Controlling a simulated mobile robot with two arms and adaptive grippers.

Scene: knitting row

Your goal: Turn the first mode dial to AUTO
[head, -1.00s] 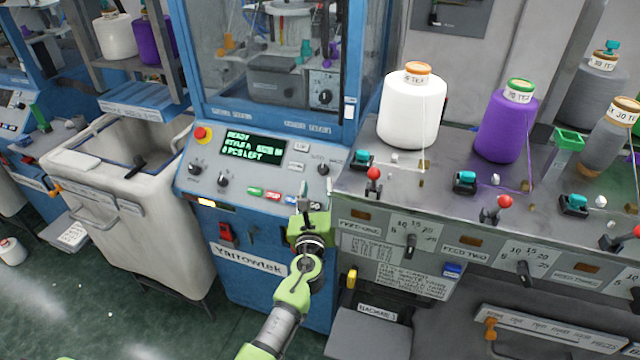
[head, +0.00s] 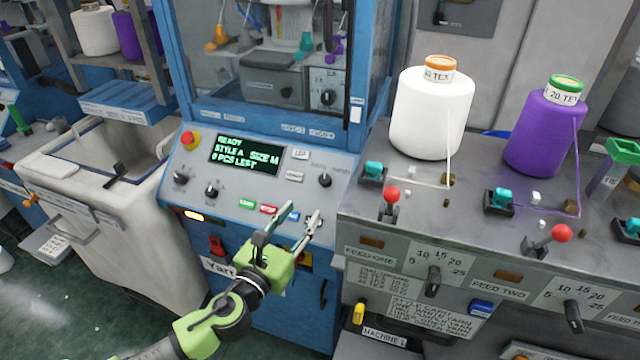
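The machine's sloped blue-grey control panel (head: 255,180) has a black dial (head: 325,181) at its right end, with small labels above it that I cannot read clearly. It looks like the mode dial, but I cannot confirm that or its setting. Two more black dials, one (head: 180,178) at far left and one (head: 212,190) beside it, sit below the display. My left gripper (head: 291,224) is open and empty at the panel's lower front edge, below and left of the right-hand dial, apart from it. My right gripper is out of view.
A green-lit display (head: 246,155) reads READY. A red emergency button (head: 190,140) and several coloured buttons are on the panel. To the right, a grey bench (head: 440,210) carries yarn cones and red-knobbed levers. A pale bin (head: 150,215) stands left.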

